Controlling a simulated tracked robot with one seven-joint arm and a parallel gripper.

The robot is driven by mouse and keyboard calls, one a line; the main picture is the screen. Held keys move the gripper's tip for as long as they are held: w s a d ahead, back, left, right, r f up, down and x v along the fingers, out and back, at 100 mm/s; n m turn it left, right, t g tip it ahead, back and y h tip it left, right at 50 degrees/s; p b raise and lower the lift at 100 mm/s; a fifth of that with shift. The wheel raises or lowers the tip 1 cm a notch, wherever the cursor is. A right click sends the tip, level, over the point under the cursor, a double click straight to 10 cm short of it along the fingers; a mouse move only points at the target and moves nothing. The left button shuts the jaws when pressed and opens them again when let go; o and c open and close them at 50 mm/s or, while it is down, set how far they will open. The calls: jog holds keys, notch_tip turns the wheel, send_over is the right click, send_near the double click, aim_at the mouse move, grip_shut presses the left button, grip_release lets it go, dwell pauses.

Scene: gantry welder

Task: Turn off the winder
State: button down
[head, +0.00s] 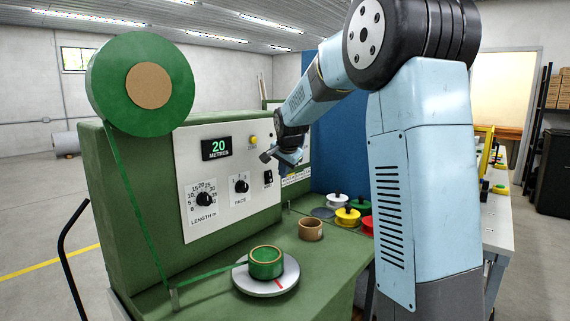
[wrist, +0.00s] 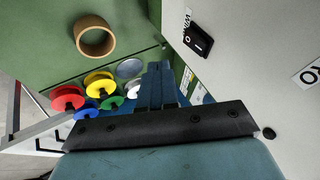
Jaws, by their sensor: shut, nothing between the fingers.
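The winder is a green machine (head: 120,180) with a pale control panel (head: 215,165). Its black rocker switch (head: 268,178) sits at the panel's right part. The switch also shows in the wrist view (wrist: 197,41), with white marks and a partly visible label beside it; I cannot tell which side is pressed. The display (head: 216,148) reads 20 metres. My gripper (head: 267,155) is shut and empty in front of the panel, near and slightly above the switch in the head view. In the wrist view its fingers (wrist: 157,82) are together, apart from the switch.
Green tape runs from the large reel (head: 148,85) to a small roll (head: 266,262) on the turntable (head: 266,283). A cardboard core (head: 311,229) stands on the bed, with several coloured spools (head: 348,216) beyond. Length (head: 204,199) and pace (head: 241,186) dials and a yellow button (head: 253,140) are nearby.

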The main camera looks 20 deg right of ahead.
aim_at(272, 179)
jog(key=w+a+f, duration=0.2)
jog(key=w+f, duration=0.1)
jog(key=w, duration=0.2)
jog(key=shift+w+f, duration=0.2)
jog(key=shift+f, duration=0.2)
jog(key=shift+w+a, duration=0.1)
jog(key=shift+r, duration=0.1)
dwell(0.4)
jog(key=shift+r, duration=0.75)
